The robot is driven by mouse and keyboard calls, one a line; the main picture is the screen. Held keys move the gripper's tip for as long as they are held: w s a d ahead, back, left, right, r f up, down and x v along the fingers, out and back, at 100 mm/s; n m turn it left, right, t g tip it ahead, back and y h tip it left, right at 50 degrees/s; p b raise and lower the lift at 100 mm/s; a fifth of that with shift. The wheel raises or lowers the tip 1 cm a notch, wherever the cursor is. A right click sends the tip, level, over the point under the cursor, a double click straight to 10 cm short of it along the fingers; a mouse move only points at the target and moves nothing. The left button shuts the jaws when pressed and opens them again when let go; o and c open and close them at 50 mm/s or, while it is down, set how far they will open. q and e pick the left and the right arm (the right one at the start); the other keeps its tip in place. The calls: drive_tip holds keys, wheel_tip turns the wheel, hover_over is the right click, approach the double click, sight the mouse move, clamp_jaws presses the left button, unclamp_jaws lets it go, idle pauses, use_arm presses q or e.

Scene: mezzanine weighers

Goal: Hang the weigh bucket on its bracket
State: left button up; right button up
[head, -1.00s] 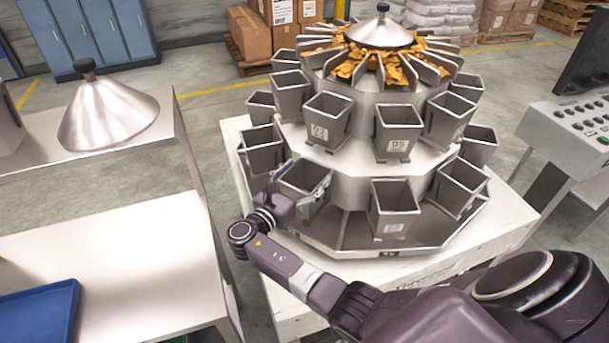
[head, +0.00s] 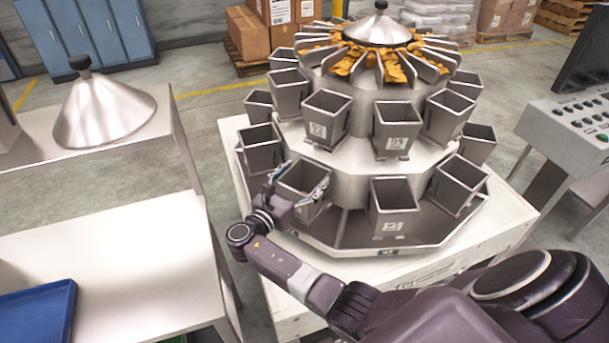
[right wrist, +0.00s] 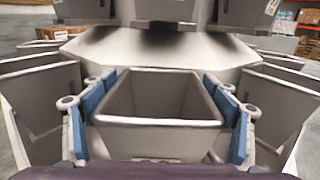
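The weigh bucket (head: 305,178) is a grey, open-topped, tapered metal box. It is upright and empty at the front-left of the weigher's lower ring. My right gripper (head: 298,186) has one finger along each side of it. In the right wrist view, the blue finger pads lie close against the two sides of the bucket (right wrist: 160,137), just under its rim, and the gripper appears shut on it. The bracket behind the bucket is hidden, so I cannot tell whether the bucket hangs on it. My left gripper is not in view.
Similar buckets flank it, one at left (head: 262,157) and one at right (head: 393,222). An upper row of buckets (head: 326,127) hangs above. A steel table (head: 120,265) with a blue tray (head: 38,312) stands at left; a control console (head: 565,135) stands at right.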

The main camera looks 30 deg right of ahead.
drive_tip(key=o, duration=0.5)
drive_tip(key=shift+r, duration=0.1)
drive_tip(key=v, duration=1.2)
drive_tip(key=shift+a, duration=0.1)
